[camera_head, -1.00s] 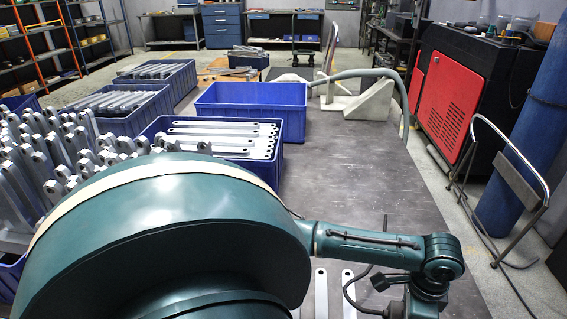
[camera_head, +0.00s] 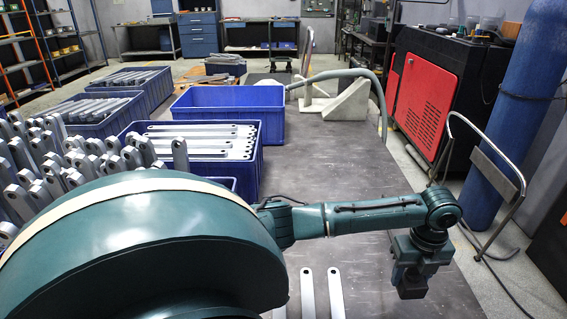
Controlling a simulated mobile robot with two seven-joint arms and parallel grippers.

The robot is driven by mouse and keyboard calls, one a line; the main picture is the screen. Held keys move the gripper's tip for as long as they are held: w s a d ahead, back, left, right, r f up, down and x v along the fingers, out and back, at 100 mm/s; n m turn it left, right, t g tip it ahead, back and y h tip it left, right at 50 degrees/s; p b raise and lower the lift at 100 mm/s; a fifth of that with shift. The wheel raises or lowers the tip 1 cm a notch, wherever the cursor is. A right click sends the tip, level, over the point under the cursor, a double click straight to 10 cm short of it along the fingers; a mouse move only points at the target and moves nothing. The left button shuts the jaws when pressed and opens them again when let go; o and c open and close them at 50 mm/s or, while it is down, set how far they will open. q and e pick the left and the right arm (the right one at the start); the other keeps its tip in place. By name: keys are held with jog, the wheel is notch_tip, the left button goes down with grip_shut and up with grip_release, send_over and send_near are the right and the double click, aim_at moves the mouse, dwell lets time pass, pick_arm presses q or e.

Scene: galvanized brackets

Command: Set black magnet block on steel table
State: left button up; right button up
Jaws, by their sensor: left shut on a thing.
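My left arm reaches across the lower part of the head view. My left gripper (camera_head: 411,268) points down over the right side of the dark grey steel table (camera_head: 345,180). It is shut on a small dark block (camera_head: 412,288), which appears to be the black magnet block. The gripper hides part of the block, and I cannot tell whether its underside touches the table. My right gripper is not in view.
An empty blue crate (camera_head: 228,112) and a crate of brackets (camera_head: 250,175) stand further back on the left. A pale fixture (camera_head: 349,102) is at the back. The middle of the table is bare.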

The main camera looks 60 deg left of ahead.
pick_arm(q)
jog(key=shift+f+b, duration=0.4)
jog(key=shift+f, duration=4.55)
jog(key=shift+f, duration=0.1)
jog(key=o, duration=1.4)
jog(key=shift+f, duration=0.1)
jog(key=shift+o, duration=0.2)
notch_tip(320, 180, up, 12)
jog(key=shift+r+p, duration=0.15)
jog(key=shift+p, duration=0.4)
